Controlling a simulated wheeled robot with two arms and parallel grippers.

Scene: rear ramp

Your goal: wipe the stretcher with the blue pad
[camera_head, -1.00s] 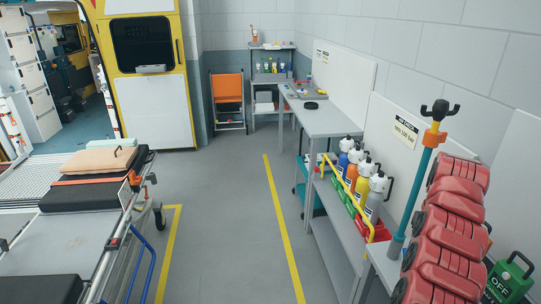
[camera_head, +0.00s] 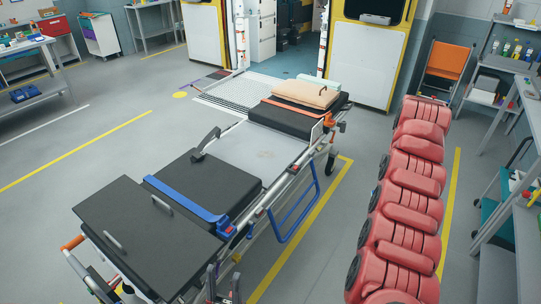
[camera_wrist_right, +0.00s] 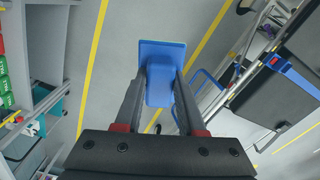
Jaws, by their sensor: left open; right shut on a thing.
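The stretcher (camera_head: 225,143) stands in the middle of the head view, with black pads and a bare grey panel that bears a faint brownish mark (camera_head: 265,154). It also shows at the right of the right wrist view (camera_wrist_right: 286,88). The blue pad (camera_wrist_right: 162,55) is held between the fingers of my right gripper (camera_wrist_right: 158,88), above the floor beside the stretcher and apart from it. The right gripper and pad do not show in the head view. My left gripper (camera_head: 223,281) is open at the bottom edge, near the stretcher's side rail, partly cut off.
A blue strap (camera_head: 185,199) crosses the near black pad, and a tan cushion (camera_head: 305,93) lies at the far end. A ramp (camera_head: 238,92) leads to the ambulance behind. A workbench (camera_head: 525,235) stands at right. Floor left of the stretcher is clear.

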